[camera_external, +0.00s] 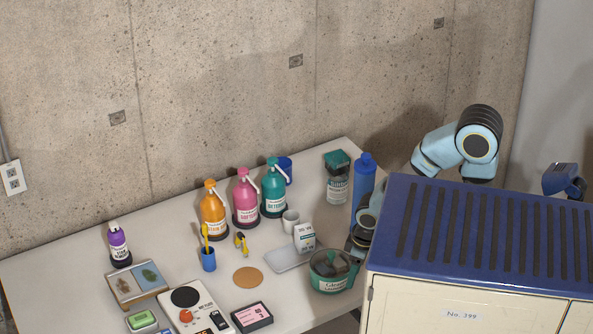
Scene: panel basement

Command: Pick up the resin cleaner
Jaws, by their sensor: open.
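I cannot make out for sure which container is the resin cleaner, since the labels are too small to read fully. A small purple bottle (118,244) with a white label and dark base stands upright at the left of the table. Orange (214,217), pink (245,200) and teal (273,190) pump bottles stand in a row at the back. A tall blue bottle (363,180) stands at the right, close to my arm. My gripper (356,243) is low at the table's right side, partly hidden. It is open and appears empty, right of the pump bottles and far from the purple bottle.
A green-lidded jar (337,178), a white cup (290,221), a small white carton (304,237) and a green tub (335,272) crowd the table's right part. A blue cup (208,259), cork disc (248,278) and scale (190,305) lie further left. The concrete wall (230,80) bounds the back.

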